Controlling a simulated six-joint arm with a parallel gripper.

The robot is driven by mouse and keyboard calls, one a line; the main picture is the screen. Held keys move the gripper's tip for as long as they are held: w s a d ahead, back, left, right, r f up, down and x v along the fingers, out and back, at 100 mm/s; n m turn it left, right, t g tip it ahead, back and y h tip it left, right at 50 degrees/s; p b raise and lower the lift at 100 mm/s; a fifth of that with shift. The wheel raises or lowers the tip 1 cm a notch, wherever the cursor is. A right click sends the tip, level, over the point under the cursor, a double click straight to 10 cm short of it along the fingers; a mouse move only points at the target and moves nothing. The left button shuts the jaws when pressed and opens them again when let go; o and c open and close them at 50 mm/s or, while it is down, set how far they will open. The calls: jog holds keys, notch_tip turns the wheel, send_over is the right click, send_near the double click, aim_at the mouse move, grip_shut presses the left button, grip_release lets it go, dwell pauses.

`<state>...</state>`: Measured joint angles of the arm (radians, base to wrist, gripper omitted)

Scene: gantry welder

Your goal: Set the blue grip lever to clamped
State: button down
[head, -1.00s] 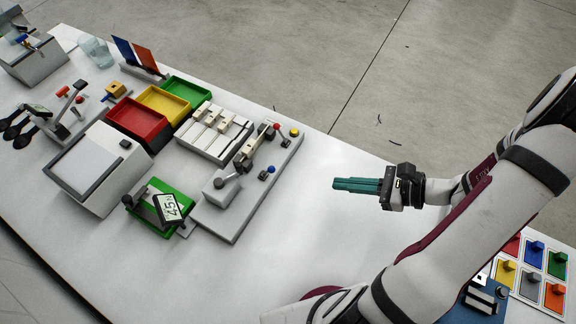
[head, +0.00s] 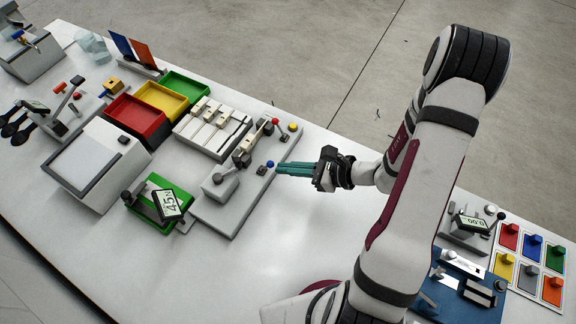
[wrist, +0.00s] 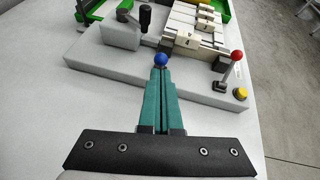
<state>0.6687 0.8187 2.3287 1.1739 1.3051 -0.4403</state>
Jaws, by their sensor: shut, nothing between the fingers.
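The blue grip lever (head: 269,164) is a small blue ball knob on the grey machine base (head: 226,218). In the wrist view the blue knob (wrist: 160,60) shows just beyond the tips of my gripper (wrist: 158,72). My gripper (head: 279,169) has long teal fingers, shut together and empty, pointing at the knob from the right in the head view. I cannot tell whether the fingertips touch the knob. The fingers hide the lever's lower part in the wrist view.
A red-knobbed lever (wrist: 236,56) and a yellow button (wrist: 240,93) stand on the same base, right of the blue knob. A dark-handled crank (wrist: 145,18) is at its left. A green unit with a display (head: 168,206) sits left of the base. White table is clear in front.

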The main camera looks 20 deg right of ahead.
jog(key=shift+r, duration=0.1)
dwell(0.3)
jog(key=shift+w+a+r, duration=0.15)
